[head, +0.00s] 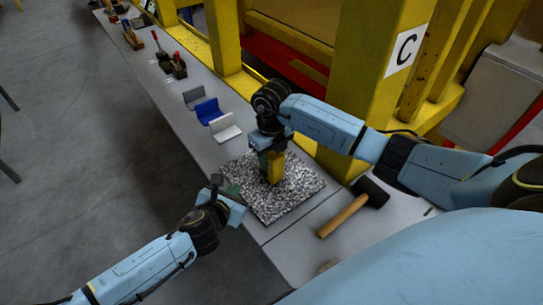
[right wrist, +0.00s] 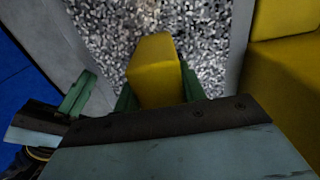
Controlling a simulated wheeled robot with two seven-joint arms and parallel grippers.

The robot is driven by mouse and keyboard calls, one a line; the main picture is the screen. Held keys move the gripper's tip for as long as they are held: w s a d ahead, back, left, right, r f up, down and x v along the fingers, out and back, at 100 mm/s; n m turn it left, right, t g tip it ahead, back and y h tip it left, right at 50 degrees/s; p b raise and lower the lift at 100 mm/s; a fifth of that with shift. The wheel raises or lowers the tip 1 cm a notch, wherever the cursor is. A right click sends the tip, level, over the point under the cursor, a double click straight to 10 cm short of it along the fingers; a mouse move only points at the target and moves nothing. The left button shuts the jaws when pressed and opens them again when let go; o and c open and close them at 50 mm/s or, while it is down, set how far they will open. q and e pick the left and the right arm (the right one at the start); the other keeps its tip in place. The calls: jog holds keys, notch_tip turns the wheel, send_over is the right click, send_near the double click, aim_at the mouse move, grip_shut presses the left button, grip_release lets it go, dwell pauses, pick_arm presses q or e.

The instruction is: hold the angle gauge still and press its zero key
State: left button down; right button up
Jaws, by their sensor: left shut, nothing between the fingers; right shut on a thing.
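The angle gauge is a yellow block (head: 274,170) standing on a speckled grey granite plate (head: 297,196). My right gripper (head: 268,160) is above it and shut on it; in the right wrist view the yellow block (right wrist: 153,68) sits between the green fingers. No key or display can be made out on the faces I see. My left gripper (head: 233,189) is shut and empty near the plate's left edge, apart from the gauge. A green finger of it also shows in the right wrist view (right wrist: 77,93), left of the gauge.
A mallet (head: 345,213) with a wooden handle lies right of the plate. White (head: 224,128), blue (head: 207,110) and grey (head: 193,97) angled pieces stand farther along the bench, then red-handled clamps (head: 173,65). A yellow post with a C sign (head: 405,50) rises behind.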

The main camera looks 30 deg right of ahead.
dwell(0.4)
jog(key=o, duration=0.9)
jog(key=shift+o, duration=0.2)
